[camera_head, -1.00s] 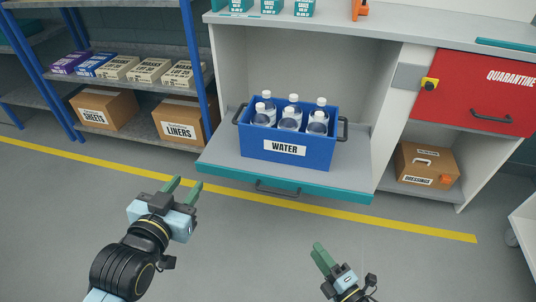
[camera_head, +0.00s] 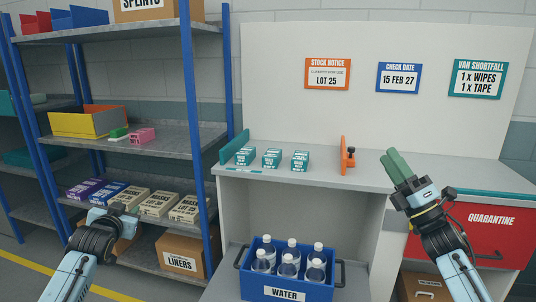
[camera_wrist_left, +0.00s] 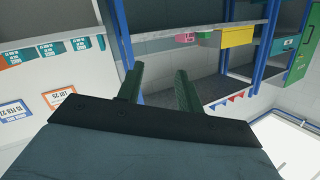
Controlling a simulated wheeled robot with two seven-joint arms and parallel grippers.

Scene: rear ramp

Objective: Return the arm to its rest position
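My left gripper (camera_head: 124,208) is at the lower left in the head view, in front of the boxes on the blue-posted shelf. In the left wrist view its two green fingers (camera_wrist_left: 159,85) stand apart with nothing between them. My right gripper (camera_head: 396,165) is raised at the right, in front of the counter and above the red quarantine drawer. Its green fingers look close together, seen nearly edge-on, and I see nothing held; the gap is unclear. The arms are apart from each other.
A blue water crate (camera_head: 289,292) with several bottles stands below the counter (camera_head: 330,179). A shelf (camera_head: 150,137) with boxes is at the left. Notices (camera_head: 327,74) hang behind.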

